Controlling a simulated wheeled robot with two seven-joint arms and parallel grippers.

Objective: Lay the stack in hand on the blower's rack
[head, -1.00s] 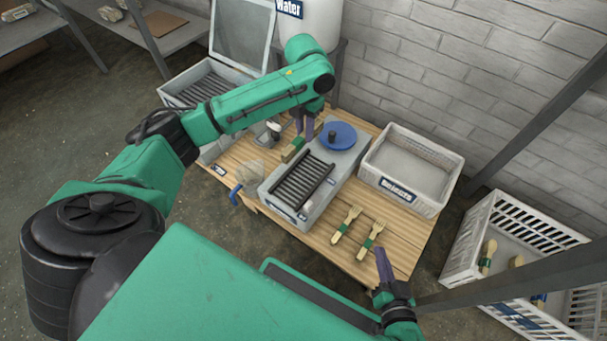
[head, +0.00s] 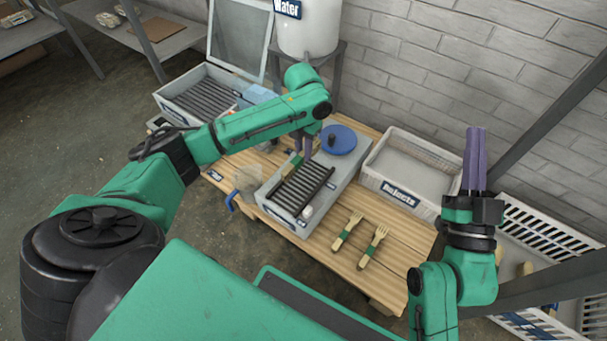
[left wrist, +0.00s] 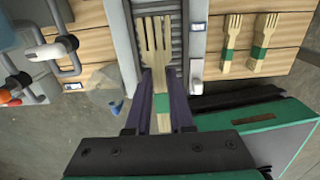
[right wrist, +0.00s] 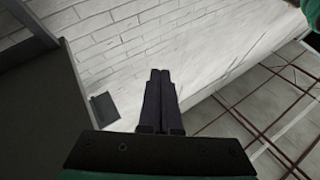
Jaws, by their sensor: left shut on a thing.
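My left gripper (head: 303,146) is shut on a stack of wooden forks (head: 291,166) with a green band. In the left wrist view the stack (left wrist: 156,45) lies between the fingers, tines pointing away, over the dark slatted rack (head: 302,186). I cannot tell whether the stack touches the slats. The rack is on top of a long grey unit (head: 348,168), which I take for the blower. My right gripper (head: 476,160) is raised at the right, fingers up and together; they also show empty in the right wrist view (right wrist: 160,76).
Two banded fork stacks (head: 347,230) (head: 373,246) lie on the wooden table (head: 395,270) right of the unit. A grey Rejects crate (head: 412,202) stands behind them. A blue disc (head: 338,139) sits on the unit's far end. A glass-lidded slatted box (head: 172,108) stands at the back left.

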